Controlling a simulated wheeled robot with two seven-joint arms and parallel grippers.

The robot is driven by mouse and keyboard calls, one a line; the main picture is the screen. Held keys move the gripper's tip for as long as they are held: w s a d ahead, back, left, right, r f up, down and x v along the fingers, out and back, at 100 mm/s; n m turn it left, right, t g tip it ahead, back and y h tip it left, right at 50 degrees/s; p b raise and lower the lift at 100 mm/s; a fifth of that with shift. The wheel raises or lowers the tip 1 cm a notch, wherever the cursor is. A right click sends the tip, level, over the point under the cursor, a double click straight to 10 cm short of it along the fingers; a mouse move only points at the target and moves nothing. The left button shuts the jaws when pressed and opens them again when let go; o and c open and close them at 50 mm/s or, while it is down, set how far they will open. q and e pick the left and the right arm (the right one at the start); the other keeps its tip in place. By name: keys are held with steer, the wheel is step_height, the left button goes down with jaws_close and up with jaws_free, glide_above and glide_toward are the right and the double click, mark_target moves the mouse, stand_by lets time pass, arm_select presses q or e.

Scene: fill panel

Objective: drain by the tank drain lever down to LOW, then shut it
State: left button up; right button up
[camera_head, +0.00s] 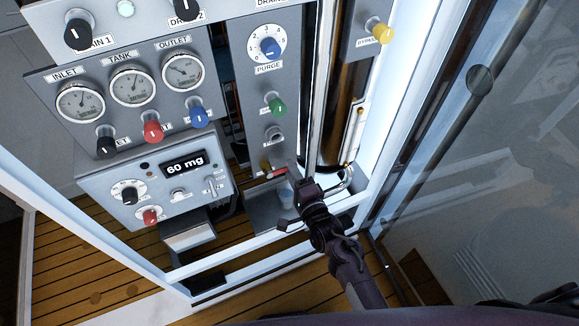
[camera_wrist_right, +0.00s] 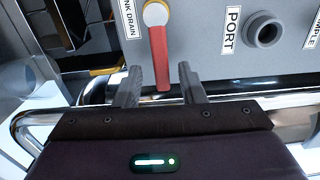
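The tank drain lever (camera_wrist_right: 160,58) is a red handle hanging from a pale round pivot beside a label ending "NK DRAIN" in the right wrist view. In the head view the small red lever (camera_head: 277,172) sits low on the panel, just beyond my right gripper. My right gripper (camera_wrist_right: 160,80) is open, its two dark fingers apart on either side of the lever's lower end in the picture; I see no contact. In the head view my right gripper (camera_head: 294,205) is at the cabinet's lower front. A narrow gauge strip (camera_head: 354,130) stands by the shiny tank column (camera_head: 345,85); no LOW mark is legible.
A port (camera_wrist_right: 264,30) sits right of the lever. A curved metal pipe (camera_head: 346,178) and the white cabinet frame (camera_head: 350,200) are close to my right gripper. A glass door (camera_head: 480,150) stands at right. The tank dial (camera_head: 134,86) and a "60 mg" display (camera_head: 185,164) are left.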

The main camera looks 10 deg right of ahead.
arm_select(q)
steer(key=shift+s, duration=0.35)
arm_select(e)
steer(key=v, duration=0.5)
steer(key=shift+s+d, duration=0.15)
steer(key=shift+s, duration=0.15)
arm_select(q)
steer(key=shift+s+f, duration=0.1)
steer(key=shift+s, duration=0.2)
